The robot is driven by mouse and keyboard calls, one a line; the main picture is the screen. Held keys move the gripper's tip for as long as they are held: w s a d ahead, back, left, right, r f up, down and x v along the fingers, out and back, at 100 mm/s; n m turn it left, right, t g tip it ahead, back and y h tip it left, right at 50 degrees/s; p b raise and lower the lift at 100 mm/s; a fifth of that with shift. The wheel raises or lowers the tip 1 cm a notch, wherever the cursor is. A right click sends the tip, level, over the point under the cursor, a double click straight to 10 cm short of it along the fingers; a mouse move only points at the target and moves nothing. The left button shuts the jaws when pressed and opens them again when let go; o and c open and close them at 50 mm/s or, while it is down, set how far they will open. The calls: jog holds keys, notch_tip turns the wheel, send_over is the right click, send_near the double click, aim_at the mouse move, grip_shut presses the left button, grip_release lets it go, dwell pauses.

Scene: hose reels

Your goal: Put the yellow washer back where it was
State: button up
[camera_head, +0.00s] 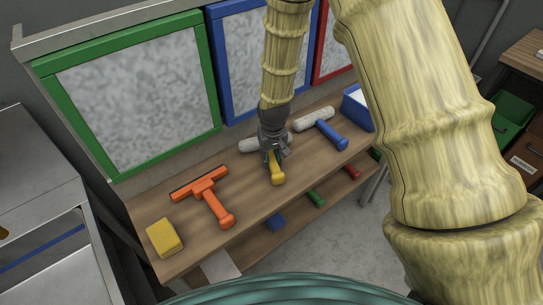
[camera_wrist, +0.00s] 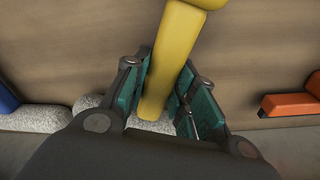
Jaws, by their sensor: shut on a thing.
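The yellow washer (camera_head: 277,172) has a yellow handle and a pale fluffy head, which shows partly behind my gripper. It is over the middle of the wooden shelf (camera_head: 245,193), its handle towards the front edge. I cannot tell whether it touches the board. My gripper (camera_head: 274,153) points down and is shut on the handle near the head. In the wrist view the yellow handle (camera_wrist: 172,55) runs between the teal finger pads of my gripper (camera_wrist: 160,98). The head is mostly hidden there by the gripper.
A blue washer (camera_head: 331,134) lies to the right, an orange squeegee (camera_head: 207,192) to the left. A yellow sponge (camera_head: 164,238) is at the left end, a blue box (camera_head: 357,108) at the right end. Framed panels (camera_head: 140,95) stand behind. Several coloured handles (camera_head: 315,197) show on a lower shelf.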

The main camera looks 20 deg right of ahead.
aim_at(272, 160)
jog(key=shift+f, duration=0.2)
jog(key=shift+f, duration=0.1)
jog(key=o, duration=1)
notch_tip(272, 160, up, 12)
jog(key=s+b, duration=0.1)
jog(key=b, duration=0.1)
jog(key=shift+s+b, duration=0.2)
jog(key=shift+b, duration=0.1)
jog(key=shift+a, duration=0.1)
dwell(0.4)
